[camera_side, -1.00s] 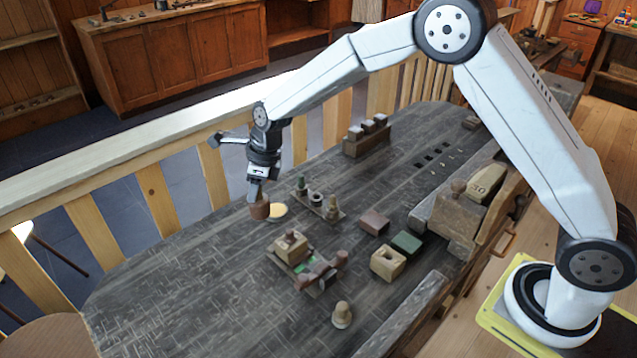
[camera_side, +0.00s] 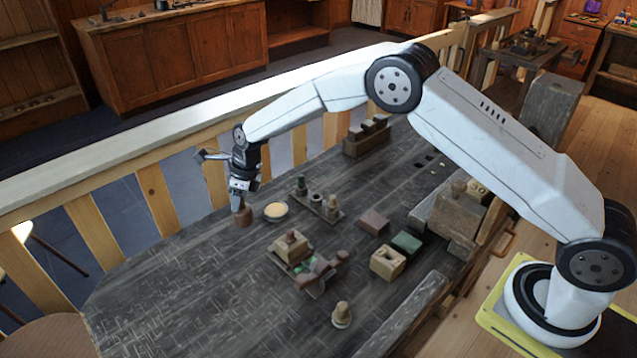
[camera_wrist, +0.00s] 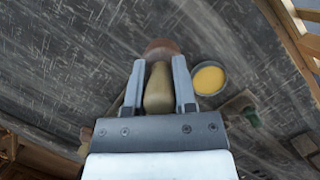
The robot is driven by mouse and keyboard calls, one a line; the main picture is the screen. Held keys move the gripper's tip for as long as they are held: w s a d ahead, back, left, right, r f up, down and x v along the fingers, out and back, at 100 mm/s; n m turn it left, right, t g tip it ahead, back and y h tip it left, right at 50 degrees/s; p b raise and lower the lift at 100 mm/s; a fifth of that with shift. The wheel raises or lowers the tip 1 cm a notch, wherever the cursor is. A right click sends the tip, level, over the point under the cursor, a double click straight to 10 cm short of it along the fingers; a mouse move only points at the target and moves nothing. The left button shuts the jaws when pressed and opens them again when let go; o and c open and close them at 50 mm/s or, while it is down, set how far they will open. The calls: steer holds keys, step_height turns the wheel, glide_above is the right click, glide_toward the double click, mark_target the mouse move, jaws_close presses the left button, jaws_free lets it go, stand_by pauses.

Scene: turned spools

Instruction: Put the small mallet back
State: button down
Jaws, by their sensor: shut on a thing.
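My gripper (camera_side: 238,202) is over the far left part of the dark tabletop, pointing down. In the wrist view my gripper (camera_wrist: 158,62) is shut on the pale olive handle of the small mallet (camera_wrist: 158,92). The mallet's reddish-brown head lies beyond the fingertips. In the side view the mallet's head (camera_side: 243,216) shows just below the fingers, left of a bowl of yellow stuff (camera_side: 276,210). The mallet looks upright, head down. I cannot tell whether its head touches the table.
A low rack with small turned pieces (camera_side: 318,203) stands right of the bowl. A tray with a wooden block (camera_side: 291,244) lies nearer. A brown block (camera_side: 374,222), a green block (camera_side: 407,243) and a holed block (camera_side: 387,262) sit farther right. The front left tabletop is clear.

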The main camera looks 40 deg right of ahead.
steer(key=shift+f, duration=0.1)
steer(key=shift+w+f, duration=0.15)
steer(key=shift+w, duration=0.05)
steer(key=shift+f, duration=1.55)
steer(key=shift+f, duration=0.15)
steer(key=shift+c, duration=2.1)
jaws_free()
steer(key=v, duration=1.2)
